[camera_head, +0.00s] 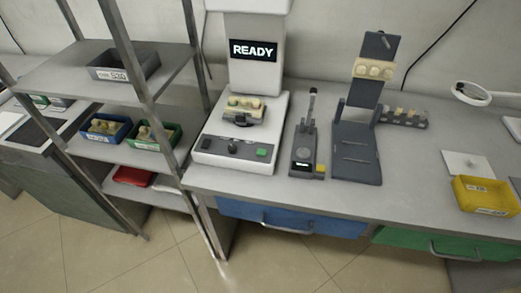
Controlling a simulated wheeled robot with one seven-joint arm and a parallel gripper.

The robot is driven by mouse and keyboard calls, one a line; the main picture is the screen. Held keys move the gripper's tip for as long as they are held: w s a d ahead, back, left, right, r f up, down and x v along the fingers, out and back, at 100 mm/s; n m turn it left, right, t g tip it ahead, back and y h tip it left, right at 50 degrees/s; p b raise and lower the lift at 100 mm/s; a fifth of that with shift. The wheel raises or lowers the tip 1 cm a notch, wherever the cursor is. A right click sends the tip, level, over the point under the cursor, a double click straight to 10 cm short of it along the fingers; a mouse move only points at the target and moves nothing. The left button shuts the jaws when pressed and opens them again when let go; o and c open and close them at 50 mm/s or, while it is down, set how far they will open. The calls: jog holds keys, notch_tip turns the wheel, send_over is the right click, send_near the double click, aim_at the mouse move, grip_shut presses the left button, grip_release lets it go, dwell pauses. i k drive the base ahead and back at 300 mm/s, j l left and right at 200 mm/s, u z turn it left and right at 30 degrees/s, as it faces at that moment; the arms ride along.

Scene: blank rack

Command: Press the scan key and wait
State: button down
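A white machine (257,74) stands on the grey bench, and its black display reads "READY" (254,50). Its front panel (245,149) is dark, with a black knob (232,146) in the middle and a green key (262,153) at the right end. I cannot read a label on the key. A small holder with several pale, rounded pieces (245,102) sits on the machine's bed. My gripper is not in view, and nothing covers the green key.
Right of the machine stand a small device with a lever and yellow key (307,145) and a dark upright fixture (357,150). A yellow bin (486,195) is at the right. A metal rack (118,152) with bins stands left. Floor in front is clear.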

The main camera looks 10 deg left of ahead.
aim_at(259, 152)
jog(key=i+l, duration=0.6)
jog(key=i+l+u, duration=0.2)
jog(key=k+u, duration=0.1)
jog(key=u, duration=1.8)
